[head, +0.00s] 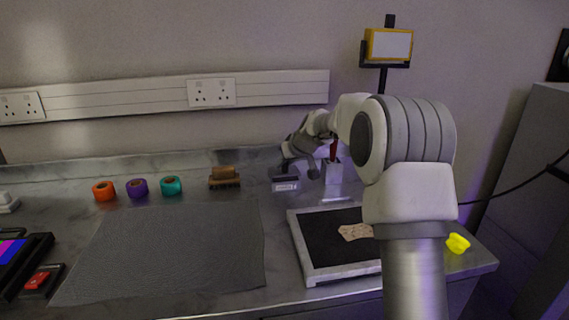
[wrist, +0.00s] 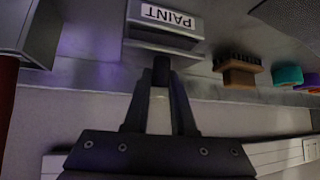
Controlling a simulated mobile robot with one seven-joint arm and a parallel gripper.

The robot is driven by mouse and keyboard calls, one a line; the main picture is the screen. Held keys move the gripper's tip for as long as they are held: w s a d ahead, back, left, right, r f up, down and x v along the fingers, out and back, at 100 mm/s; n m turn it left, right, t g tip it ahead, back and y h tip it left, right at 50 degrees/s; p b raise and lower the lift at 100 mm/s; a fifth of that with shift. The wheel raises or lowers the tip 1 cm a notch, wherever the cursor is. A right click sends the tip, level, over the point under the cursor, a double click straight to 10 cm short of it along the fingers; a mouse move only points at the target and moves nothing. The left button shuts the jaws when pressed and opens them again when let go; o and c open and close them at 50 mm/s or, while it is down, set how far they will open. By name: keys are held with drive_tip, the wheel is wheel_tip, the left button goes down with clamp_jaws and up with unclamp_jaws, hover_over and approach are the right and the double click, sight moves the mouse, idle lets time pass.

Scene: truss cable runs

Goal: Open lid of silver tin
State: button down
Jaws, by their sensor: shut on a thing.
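The silver tin (head: 286,185) stands near the back of the metal bench in the head view. In the wrist view it is upside down, with a white PAINT label on its side (wrist: 172,17). Its lid (wrist: 148,48) faces my gripper and looks closed or nearly so. My gripper (wrist: 162,68) is shut with its fingertips at the lid's edge, seemingly on a small part of the lid. The gripped part is hidden by the dark fingers. In the head view my gripper (head: 289,163) reaches down over the tin from behind.
A brown brush (head: 224,178) and teal (head: 171,186), purple (head: 137,188) and orange (head: 104,191) tape rolls stand left of the tin. A pale holder (head: 334,180) with a red-handled item is close on the right. A framed black mat (head: 320,252) and grey mat (head: 170,255) lie in front.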

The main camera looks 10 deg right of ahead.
drive_tip(key=shift+r+p, duration=0.2)
drive_tip(key=shift+p, duration=0.25)
drive_tip(key=p, duration=0.3)
drive_tip(key=shift+w+r+g, duration=0.15)
drive_tip(key=shift+r+g, duration=0.25)
drive_tip(key=g+p, duration=0.1)
drive_tip(key=p, duration=0.4)
drive_tip(key=shift+w+r, duration=0.25)
drive_tip(key=shift+r, duration=0.05)
drive_tip(key=g+p, duration=0.1)
drive_tip(key=p, duration=0.3)
drive_tip(key=w+g+p, duration=0.1)
drive_tip(key=p, duration=0.4)
drive_tip(key=shift+w+r+m+g, duration=0.2)
drive_tip(key=shift+r+m+g, duration=0.1)
drive_tip(key=shift+g, duration=0.1)
drive_tip(key=shift+w+g+p, duration=0.15)
drive_tip(key=shift+g+p, duration=0.15)
drive_tip(key=shift+p, duration=0.75)
drive_tip(key=shift+w+f+g+p, duration=0.15)
drive_tip(key=shift+g+p, duration=0.25)
drive_tip(key=shift+p, duration=0.55)
drive_tip(key=c, duration=0.7)
unclamp_jaws()
drive_tip(key=shift+c, duration=0.2)
